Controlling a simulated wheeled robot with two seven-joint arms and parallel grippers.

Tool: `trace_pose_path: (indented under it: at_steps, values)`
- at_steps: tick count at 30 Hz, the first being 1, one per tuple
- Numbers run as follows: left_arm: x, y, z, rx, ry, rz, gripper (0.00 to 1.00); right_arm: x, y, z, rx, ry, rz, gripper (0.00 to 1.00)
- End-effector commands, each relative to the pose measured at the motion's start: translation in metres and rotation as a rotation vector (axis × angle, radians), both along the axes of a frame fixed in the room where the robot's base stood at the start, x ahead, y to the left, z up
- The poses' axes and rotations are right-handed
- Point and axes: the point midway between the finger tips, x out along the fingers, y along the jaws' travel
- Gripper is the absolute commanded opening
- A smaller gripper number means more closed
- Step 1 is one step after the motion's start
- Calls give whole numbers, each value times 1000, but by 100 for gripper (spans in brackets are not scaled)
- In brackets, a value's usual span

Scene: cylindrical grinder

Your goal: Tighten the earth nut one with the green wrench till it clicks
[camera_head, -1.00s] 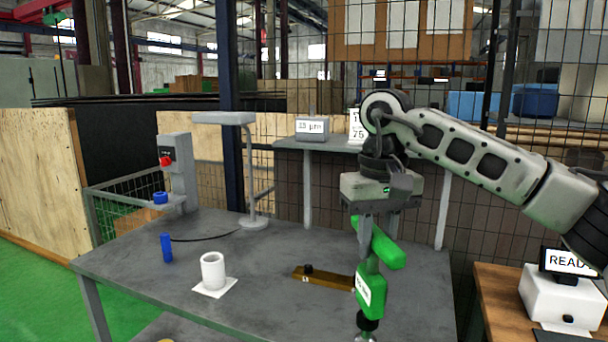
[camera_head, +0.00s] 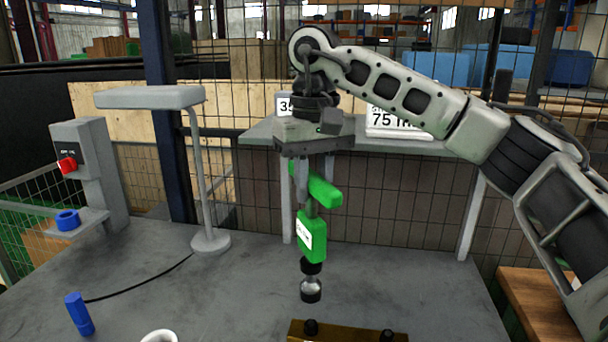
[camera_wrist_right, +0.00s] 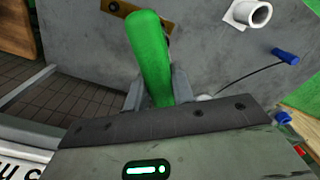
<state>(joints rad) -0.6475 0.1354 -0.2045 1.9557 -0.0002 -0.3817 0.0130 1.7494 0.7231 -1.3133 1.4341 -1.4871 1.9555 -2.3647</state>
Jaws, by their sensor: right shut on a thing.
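My right gripper (camera_head: 315,178) is shut on the green wrench (camera_head: 313,236). The wrench hangs upright, with its green handle crosswise at the jaws and its dark socket end (camera_head: 311,290) pointing down, above the table. The brass bar (camera_head: 345,333) lies at the bottom edge of the head view with two dark nuts on it, a left one (camera_head: 311,327) and a right one (camera_head: 387,335). The socket appears apart from both nuts. In the right wrist view the green handle (camera_wrist_right: 150,60) hides part of the brass bar (camera_wrist_right: 118,8). My left gripper is not in view.
The grey table (camera_head: 240,300) has a blue cylinder (camera_head: 79,314), a white cup (camera_head: 160,336) cut off below, and a lamp stand (camera_head: 210,241). A post with a red button (camera_head: 67,164) stands left. A mesh fence and a shelf with signs (camera_head: 395,122) stand behind.

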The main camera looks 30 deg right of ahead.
Motion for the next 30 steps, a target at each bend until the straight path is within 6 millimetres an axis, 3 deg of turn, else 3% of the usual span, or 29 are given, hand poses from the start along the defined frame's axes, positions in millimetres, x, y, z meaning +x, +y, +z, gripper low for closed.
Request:
trace_pose_path:
  at_steps: [11, 21, 30]
  values:
    - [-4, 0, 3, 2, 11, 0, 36, -2, 0, 3, 3, -3, -3, 0]
    - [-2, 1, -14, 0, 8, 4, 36, -1, 0, -28, 3, -4, -2, 0]
    - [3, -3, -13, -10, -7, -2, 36, -1, 0, -52, 3, -3, -3, 0]
